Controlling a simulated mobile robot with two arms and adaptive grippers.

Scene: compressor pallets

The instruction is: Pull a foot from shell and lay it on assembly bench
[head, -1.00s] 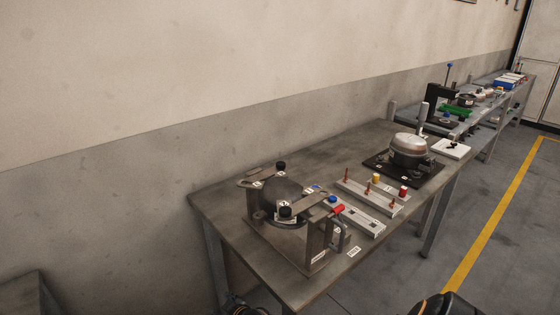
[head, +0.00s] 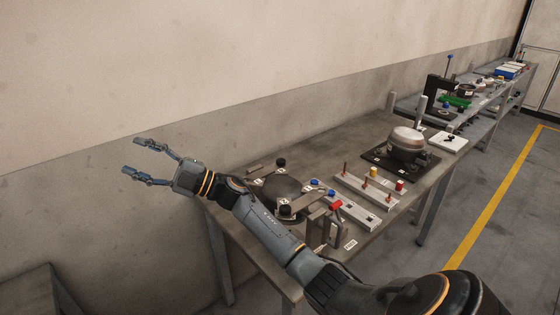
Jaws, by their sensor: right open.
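A dark rounded shell (head: 280,188) sits in a metal clamp fixture (head: 318,226) on the near end of the bench (head: 236,229). Black knobs and flat clamp arms lie over it, and my right arm hides part of its near left side. I cannot make out a separate foot on the shell. A silver-topped compressor (head: 407,140) stands on a black plate farther along the same bench. My right gripper (head: 132,157) is open and empty, pointing left in front of the wall, left of the bench and apart from the shell. My left gripper is not in view.
A light rail with copper pins and yellow and red caps (head: 366,189) lies beyond the fixture. A white block (head: 446,142) is near the far end. More benches run toward the back right. A grey surface corner (head: 30,292) is at lower left. Bare bench top shows along the wall side.

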